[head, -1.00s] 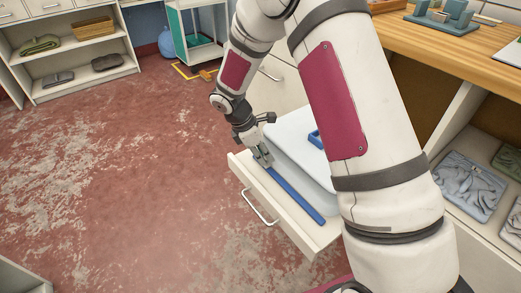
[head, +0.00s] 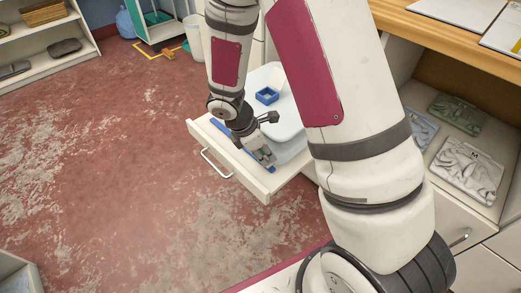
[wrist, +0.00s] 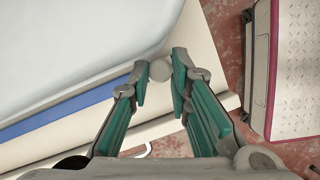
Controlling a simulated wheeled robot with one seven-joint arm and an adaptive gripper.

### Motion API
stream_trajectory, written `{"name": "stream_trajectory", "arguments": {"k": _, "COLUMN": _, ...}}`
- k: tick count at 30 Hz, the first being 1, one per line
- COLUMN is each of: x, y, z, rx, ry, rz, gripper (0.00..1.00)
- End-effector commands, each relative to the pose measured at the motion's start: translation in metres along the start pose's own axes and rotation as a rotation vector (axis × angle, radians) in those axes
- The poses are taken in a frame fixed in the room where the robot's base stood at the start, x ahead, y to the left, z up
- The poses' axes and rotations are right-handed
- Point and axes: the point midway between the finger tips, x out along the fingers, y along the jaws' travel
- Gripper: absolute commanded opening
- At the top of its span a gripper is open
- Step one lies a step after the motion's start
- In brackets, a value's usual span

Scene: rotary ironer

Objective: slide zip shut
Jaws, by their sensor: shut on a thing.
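A pale, rounded white bag-like thing (head: 288,122) lies in a pulled-out drawer (head: 262,190). A blue zip strip (head: 218,127) runs along its front side; it also shows in the wrist view (wrist: 70,117). My gripper (head: 264,158) is at the strip's near right end, close to the drawer's corner. In the wrist view my gripper (wrist: 160,74) is shut on a round grey zip slider (wrist: 160,69) between its green-padded fingertips. The finger and arm hide part of the strip in the head view.
A small blue open box (head: 267,96) sits on top of the white thing. The drawer has a metal handle (head: 214,164). An open cubby with folded cloths (head: 467,167) is at right, under a wooden counter (head: 450,50). The red floor at left is clear.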

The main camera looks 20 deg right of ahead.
Motion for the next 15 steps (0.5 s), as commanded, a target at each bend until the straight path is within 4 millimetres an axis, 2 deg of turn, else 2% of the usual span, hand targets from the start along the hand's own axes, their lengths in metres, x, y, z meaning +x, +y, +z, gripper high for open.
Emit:
{"name": "stream_trajectory", "arguments": {"k": 11, "x": 0.0014, "y": -0.0046, "z": 0.0020, "rx": 0.002, "ry": -0.004, "rz": -0.009, "gripper": 0.00}}
{"name": "stream_trajectory", "arguments": {"k": 12, "x": 0.0015, "y": -0.0048, "z": 0.0022, "rx": 0.002, "ry": -0.005, "rz": -0.010, "gripper": 0.23}}
{"name": "stream_trajectory", "arguments": {"k": 14, "x": 0.0016, "y": -0.0049, "z": 0.0023, "rx": 0.002, "ry": -0.005, "rz": -0.010, "gripper": 0.36}}
{"name": "stream_trajectory", "arguments": {"k": 15, "x": 0.0015, "y": -0.0046, "z": 0.0022, "rx": 0.002, "ry": -0.005, "rz": -0.009, "gripper": 0.39}}
